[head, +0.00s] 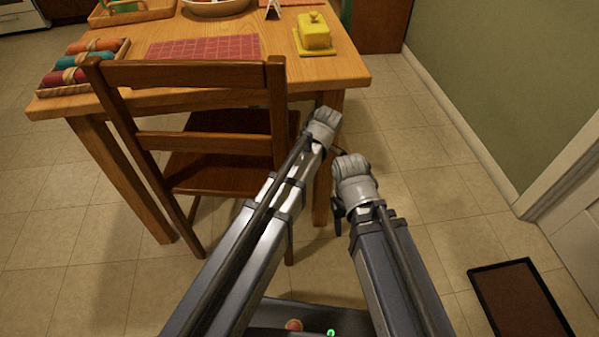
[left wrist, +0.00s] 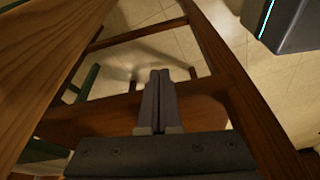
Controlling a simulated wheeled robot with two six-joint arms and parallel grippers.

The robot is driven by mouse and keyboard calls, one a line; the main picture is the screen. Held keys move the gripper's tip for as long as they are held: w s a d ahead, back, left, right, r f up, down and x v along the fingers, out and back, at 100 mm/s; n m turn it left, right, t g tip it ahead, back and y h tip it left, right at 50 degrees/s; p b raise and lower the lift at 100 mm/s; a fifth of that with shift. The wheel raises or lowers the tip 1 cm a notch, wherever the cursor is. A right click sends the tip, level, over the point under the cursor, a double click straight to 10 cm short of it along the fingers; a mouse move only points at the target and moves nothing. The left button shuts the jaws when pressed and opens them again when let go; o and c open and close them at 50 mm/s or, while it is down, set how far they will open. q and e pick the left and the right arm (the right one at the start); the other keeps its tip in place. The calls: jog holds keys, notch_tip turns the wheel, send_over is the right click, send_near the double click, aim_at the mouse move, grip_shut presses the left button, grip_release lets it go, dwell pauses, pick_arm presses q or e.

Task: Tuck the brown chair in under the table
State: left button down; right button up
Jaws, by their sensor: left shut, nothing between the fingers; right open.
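The brown chair (head: 205,75) stands at the near side of the wooden table (head: 345,72), its slatted back toward me. Its seat (head: 205,175) points toward the table, and the far part of the seat looks to be at or under the table edge. My left gripper (left wrist: 158,85) is shut and empty, over the brown seat and beside the chair's frame in the left wrist view; contact cannot be told. In the head view its fingers are mostly hidden behind the wrist. My right gripper (head: 338,218) is open and empty, right of the chair and low beside my left arm.
The table holds rolled napkins (head: 90,62), a red placemat (head: 205,47) and a yellow butter dish (head: 315,35). A green wall (head: 500,80) bounds the right side. A dark-edged mat (head: 520,300) lies on the floor. Tiled floor is clear left of the chair.

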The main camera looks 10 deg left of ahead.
pick_arm(q)
jog(key=a, duration=0.4)
jog(key=shift+w, duration=0.15)
jog(key=shift+d, duration=0.1)
dwell(0.3)
